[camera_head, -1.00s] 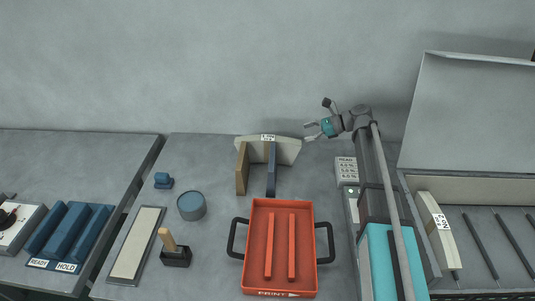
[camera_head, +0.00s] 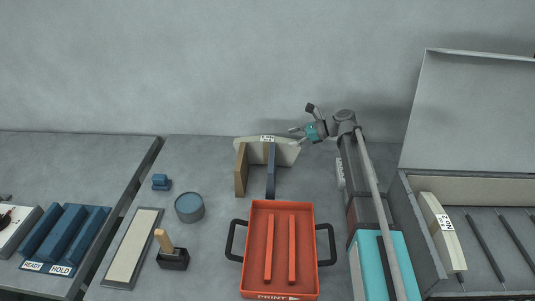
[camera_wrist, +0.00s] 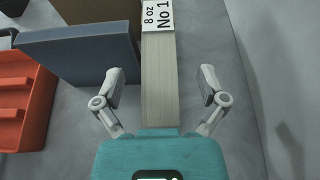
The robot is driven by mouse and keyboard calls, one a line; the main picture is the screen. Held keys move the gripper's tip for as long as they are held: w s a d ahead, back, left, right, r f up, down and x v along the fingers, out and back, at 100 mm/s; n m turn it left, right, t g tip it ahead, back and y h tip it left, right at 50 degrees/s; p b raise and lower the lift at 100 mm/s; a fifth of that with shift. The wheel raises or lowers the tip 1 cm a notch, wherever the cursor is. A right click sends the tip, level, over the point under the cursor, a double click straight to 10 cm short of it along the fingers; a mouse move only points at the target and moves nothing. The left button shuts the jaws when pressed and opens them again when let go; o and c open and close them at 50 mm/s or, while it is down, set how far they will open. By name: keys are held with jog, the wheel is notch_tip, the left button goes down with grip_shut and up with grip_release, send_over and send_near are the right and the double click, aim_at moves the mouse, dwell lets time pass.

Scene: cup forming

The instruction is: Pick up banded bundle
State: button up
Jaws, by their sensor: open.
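The banded bundle (camera_head: 284,154) is a cream, curved stack with a white label band. It stands at the back of the middle table, behind two upright plates. In the wrist view the bundle (camera_wrist: 160,85) runs up the middle, its band reading "8 oz No 1". My gripper (camera_head: 296,136) is open at the bundle's right end. In the wrist view the fingers of my gripper (camera_wrist: 163,76) lie on either side of the bundle, with a gap at each side. I cannot tell how deep the fingertips reach.
A brown plate (camera_head: 241,172) and a blue plate (camera_head: 271,172) stand in front of the bundle. An orange tray (camera_head: 280,232) with two bars is nearer. A second labelled bundle (camera_head: 437,220) lies in the right bin (camera_head: 408,190). The wall is close behind.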

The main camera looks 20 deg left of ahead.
aim_at(282, 140)
jog(key=shift+b+x, duration=0.45)
jog(key=shift+x, duration=1.2)
jog(key=shift+c, duration=0.2)
grip_shut()
